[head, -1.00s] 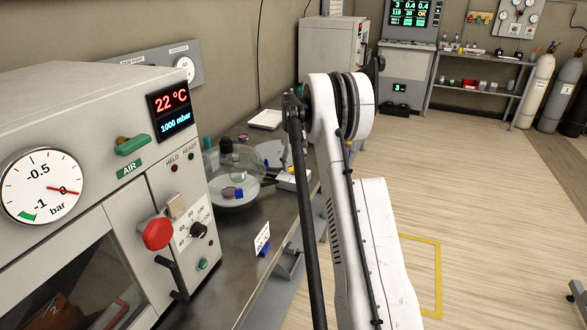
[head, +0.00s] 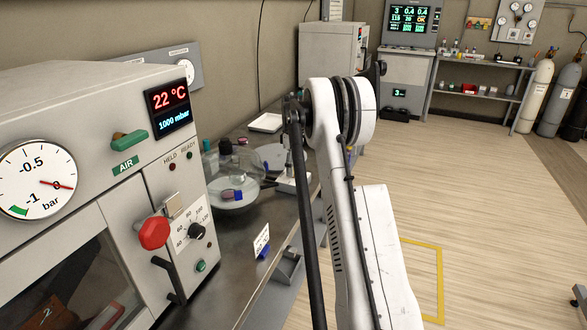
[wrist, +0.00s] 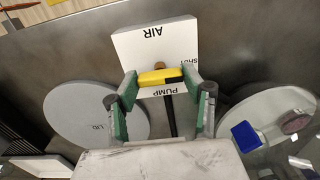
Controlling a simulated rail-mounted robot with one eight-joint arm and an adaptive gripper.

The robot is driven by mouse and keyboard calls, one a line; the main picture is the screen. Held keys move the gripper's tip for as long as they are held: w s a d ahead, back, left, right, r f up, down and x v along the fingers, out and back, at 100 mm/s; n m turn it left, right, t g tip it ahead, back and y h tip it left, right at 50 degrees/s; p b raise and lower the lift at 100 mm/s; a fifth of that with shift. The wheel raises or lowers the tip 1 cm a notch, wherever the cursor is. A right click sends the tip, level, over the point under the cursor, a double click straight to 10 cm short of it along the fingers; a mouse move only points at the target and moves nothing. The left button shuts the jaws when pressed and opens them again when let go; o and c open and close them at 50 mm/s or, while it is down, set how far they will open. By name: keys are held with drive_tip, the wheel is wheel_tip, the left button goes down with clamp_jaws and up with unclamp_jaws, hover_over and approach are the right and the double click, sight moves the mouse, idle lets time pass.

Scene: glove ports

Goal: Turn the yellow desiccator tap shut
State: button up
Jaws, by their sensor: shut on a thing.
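The yellow tap (wrist: 158,77) shows in the wrist view on a white block (wrist: 150,43) lettered AIR, SHUT and PUMP. The tap handle lies crosswise in the picture, its dark end to the right, on the side of the SHUT lettering. My gripper (wrist: 158,82) is shut on the tap, with a green-padded finger at each end of the handle. In the head view the white block (head: 292,184) stands on the bench at the end of my arm. The tap and fingertips are too small and covered to make out there.
A glass vessel (wrist: 268,122) with a blue item stands close on the right. In the head view, a cabinet with a red knob (head: 154,233) stands at near left.

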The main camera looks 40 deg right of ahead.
idle(0.4)
drive_tip(key=o, duration=1.1)
drive_tip(key=shift+r, duration=0.1)
wheel_tip(320, 180, up, 12)
drive_tip(key=shift+f, duration=0.1)
